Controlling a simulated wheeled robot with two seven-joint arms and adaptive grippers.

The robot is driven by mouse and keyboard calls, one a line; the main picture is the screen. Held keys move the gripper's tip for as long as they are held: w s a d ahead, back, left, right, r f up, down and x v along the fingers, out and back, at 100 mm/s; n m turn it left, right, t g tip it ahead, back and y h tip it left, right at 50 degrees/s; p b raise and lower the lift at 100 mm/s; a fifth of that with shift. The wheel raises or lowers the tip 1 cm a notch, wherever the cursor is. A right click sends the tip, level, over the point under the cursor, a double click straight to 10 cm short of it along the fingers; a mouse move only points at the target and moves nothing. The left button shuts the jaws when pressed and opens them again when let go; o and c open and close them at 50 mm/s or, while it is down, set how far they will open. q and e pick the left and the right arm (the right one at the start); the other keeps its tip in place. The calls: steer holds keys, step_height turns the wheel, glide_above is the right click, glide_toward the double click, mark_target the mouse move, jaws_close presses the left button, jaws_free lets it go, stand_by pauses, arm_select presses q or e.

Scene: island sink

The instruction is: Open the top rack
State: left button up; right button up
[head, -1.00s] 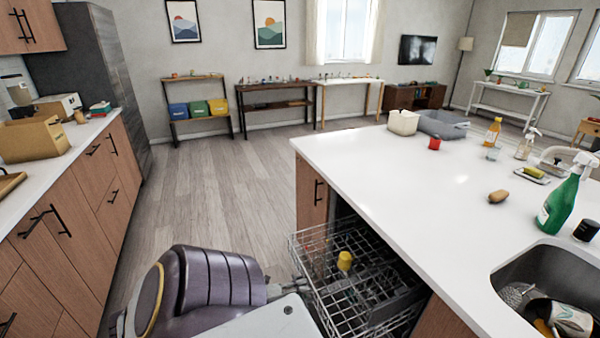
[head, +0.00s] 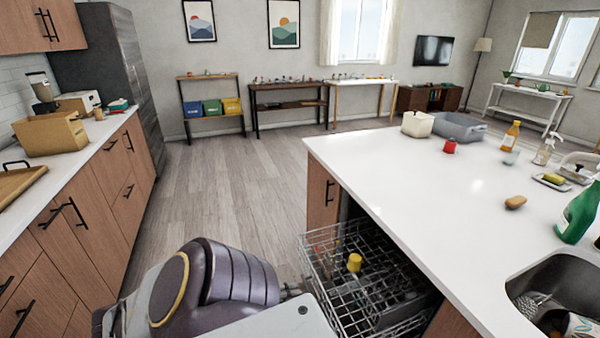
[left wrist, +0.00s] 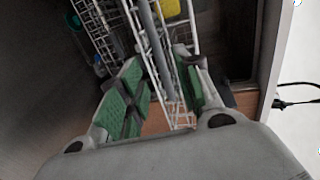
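The top rack (head: 322,262) is a grey wire basket sticking out from a dark opening under the island counter. A yellow cup (head: 354,262) stands in it; its yellow also shows in the left wrist view (left wrist: 170,8). My left gripper (head: 291,291) is at the rack's outer left edge, mostly hidden by my arm in the head view. In the left wrist view, the green-padded fingers of my left gripper (left wrist: 165,82) are apart, with rack wires and a grey bar showing between them; I cannot tell whether they touch. My right gripper is not in view.
The white island counter (head: 430,190) overhangs the rack on the right, with a sink (head: 560,290) at its near end. Wooden cabinets (head: 85,230) line the left side. The floor (head: 230,190) between them is clear.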

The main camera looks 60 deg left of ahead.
arm_select(q)
steer(key=shift+v, duration=2.5)
